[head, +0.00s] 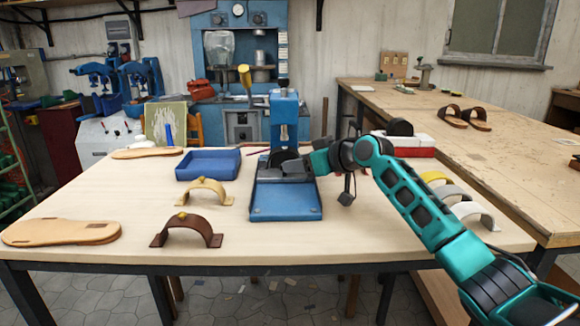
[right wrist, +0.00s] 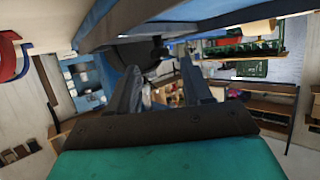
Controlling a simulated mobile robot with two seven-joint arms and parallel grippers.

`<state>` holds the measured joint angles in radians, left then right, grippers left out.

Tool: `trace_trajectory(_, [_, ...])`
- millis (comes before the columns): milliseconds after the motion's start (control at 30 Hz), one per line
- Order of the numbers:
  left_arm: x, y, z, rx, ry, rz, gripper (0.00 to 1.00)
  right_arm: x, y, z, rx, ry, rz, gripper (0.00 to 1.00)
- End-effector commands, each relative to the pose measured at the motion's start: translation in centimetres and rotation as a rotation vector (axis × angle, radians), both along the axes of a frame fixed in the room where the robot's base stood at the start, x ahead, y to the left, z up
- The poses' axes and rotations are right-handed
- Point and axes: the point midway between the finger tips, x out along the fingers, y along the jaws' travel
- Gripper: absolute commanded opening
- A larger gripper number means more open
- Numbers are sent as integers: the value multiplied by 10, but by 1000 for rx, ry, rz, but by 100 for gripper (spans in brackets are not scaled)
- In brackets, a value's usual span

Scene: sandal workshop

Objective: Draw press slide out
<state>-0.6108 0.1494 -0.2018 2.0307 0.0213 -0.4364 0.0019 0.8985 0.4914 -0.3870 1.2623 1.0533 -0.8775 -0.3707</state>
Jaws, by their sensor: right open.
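The blue press (head: 284,112) stands at the back middle of the light wooden table. Its blue slide (head: 287,203), a flat plate with a raised rim, lies in front of the press column and reaches toward the table's front. My right gripper (head: 278,163) is over the back part of the slide, close to the column. Its two fingers also show in the right wrist view (right wrist: 160,88), apart, with nothing seen held between them. Whether a finger touches the press is hidden. My left gripper is not in view.
A blue tray (head: 208,164) stands left of the press. Tan (head: 206,191) and brown (head: 187,231) straps and a sole (head: 60,233) lie on the left. More straps (head: 474,214) and a red-and-white box (head: 410,147) are on the right. The table's front middle is clear.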

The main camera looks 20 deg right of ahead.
Motion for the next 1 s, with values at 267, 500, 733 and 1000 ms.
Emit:
trace_trajectory(267, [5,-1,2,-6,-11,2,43,25,14,-12,2,0,1,50])
trace_trajectory(500, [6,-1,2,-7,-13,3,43,30,17,-15,-2,0,1,50])
trace_trajectory(733, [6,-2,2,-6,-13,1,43,30,17,-15,-2,0,1,48])
trace_trajectory(1000, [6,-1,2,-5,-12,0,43,30,17,-15,-1,0,0,22])
